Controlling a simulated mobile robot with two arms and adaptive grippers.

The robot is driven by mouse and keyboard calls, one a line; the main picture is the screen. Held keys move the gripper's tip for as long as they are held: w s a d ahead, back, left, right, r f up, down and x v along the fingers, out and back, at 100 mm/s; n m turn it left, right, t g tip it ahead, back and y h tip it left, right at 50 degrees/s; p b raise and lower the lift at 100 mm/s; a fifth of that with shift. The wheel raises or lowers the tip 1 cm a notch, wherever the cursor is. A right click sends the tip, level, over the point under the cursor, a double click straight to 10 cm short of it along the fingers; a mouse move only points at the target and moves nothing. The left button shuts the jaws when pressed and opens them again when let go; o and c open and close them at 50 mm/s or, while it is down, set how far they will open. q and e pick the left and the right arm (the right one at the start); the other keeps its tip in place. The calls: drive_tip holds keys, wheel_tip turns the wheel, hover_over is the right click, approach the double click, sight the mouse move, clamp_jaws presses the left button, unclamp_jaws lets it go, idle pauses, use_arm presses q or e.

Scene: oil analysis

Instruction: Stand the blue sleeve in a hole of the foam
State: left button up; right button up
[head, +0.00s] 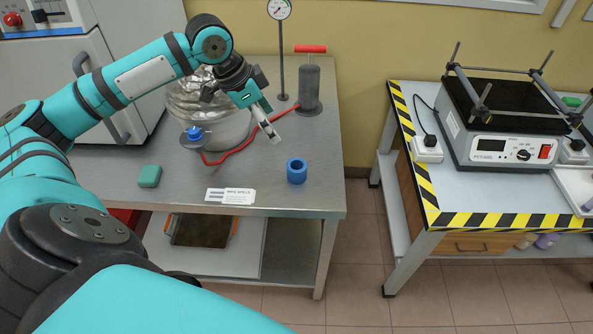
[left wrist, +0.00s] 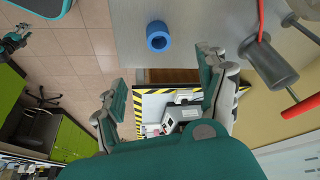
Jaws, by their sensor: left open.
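The blue sleeve (head: 297,170) stands upright on the steel table, near its right front corner, with its open bore facing up. It also shows in the left wrist view (left wrist: 157,36), beyond the fingers. My left gripper (head: 268,122) is open and empty, above the table behind and left of the sleeve, not touching it. Its spread fingers show in the left wrist view (left wrist: 163,95). A small dark gripper (left wrist: 15,42), apparently my right one, is at that view's left edge; its jaws are too small to read. I cannot make out any foam with holes.
A glass vessel (head: 215,120) with a red hose (head: 232,148), a grey cylinder with a red handle (head: 309,90) and a gauge stand (head: 281,70) are behind. A green block (head: 150,176) and label card (head: 230,196) lie left. A shaker (head: 500,145) stands on the striped table (head: 455,190).

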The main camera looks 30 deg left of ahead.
use_arm(q)
drive_tip(key=p, duration=0.1)
hover_over(295, 162)
drive_tip(key=s, duration=0.3)
wheel_tip(295, 162, down, 11)
drive_tip(key=shift+w+a+r, duration=0.1)
drive_tip(key=shift+w+a, duration=0.05)
drive_tip(key=p+x, duration=0.1)
drive_tip(key=x, duration=0.3)
drive_tip(key=shift+d, duration=0.2)
drive_tip(key=shift+w+f, duration=0.15)
drive_tip(key=shift+f, duration=0.45)
drive_tip(key=c, duration=0.9)
drive_tip(key=shift+r, duration=0.1)
